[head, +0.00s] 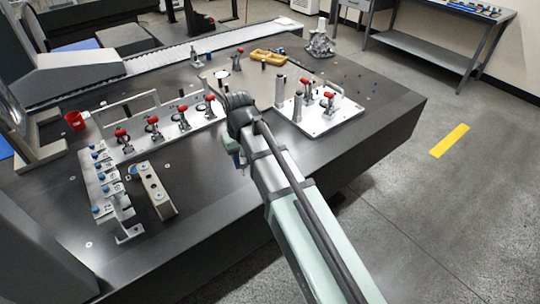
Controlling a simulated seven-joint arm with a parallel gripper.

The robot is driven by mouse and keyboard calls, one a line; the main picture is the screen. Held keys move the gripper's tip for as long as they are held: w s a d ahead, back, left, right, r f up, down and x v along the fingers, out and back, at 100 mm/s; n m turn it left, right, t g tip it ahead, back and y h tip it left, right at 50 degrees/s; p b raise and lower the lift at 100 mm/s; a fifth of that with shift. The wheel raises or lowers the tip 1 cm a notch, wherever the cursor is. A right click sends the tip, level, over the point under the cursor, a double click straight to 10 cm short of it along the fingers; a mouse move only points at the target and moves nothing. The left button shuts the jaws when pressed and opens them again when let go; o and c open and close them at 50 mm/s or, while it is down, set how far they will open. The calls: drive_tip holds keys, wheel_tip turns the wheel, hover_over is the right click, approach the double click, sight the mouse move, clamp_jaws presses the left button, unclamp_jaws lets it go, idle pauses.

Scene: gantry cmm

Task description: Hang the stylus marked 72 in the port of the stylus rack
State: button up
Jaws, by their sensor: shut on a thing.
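The stylus rack (109,205) is a grey metal stand at the left of the dark table. Several styli with blue tops hang along it, with small pale number labels that are too small to read here. My gripper (238,160) is over the front middle of the table, to the right of the rack and well apart from it. My own arm hides most of the gripper. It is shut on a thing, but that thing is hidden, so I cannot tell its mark. I cannot pick out the stylus marked 72 or the empty port.
A grey block with holes (153,190) stands just right of the rack. Behind it is a rail fixture with red-tipped clamps (183,117). A white plate with clamps and posts (325,121) lies right of my arm. A red cup (74,120) and yellow tray (268,57) stand farther back.

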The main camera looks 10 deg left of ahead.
drive_tip(key=s+a+r+n, duration=0.1)
drive_tip(key=s+a+n, duration=0.1)
drive_tip(key=s+a, duration=0.7)
drive_tip(key=s+a+r+n, duration=0.15)
drive_tip(key=s+a, duration=0.25)
drive_tip(key=a, duration=0.8)
drive_tip(key=m, duration=1.2)
approach(101, 208)
drive_tip(key=w+d+f, duration=0.2)
drive_tip(key=w+d, duration=0.1)
drive_tip(key=d, duration=0.1)
drive_tip(key=m, duration=0.4)
drive_tip(key=shift+w+d+r, duration=0.1)
drive_tip(key=shift+d, duration=0.1)
wheel_tip(101, 208, down, 8)
drive_tip(key=shift+r, duration=0.15)
drive_tip(key=shift+f, duration=0.3)
drive_tip(key=o, duration=1)
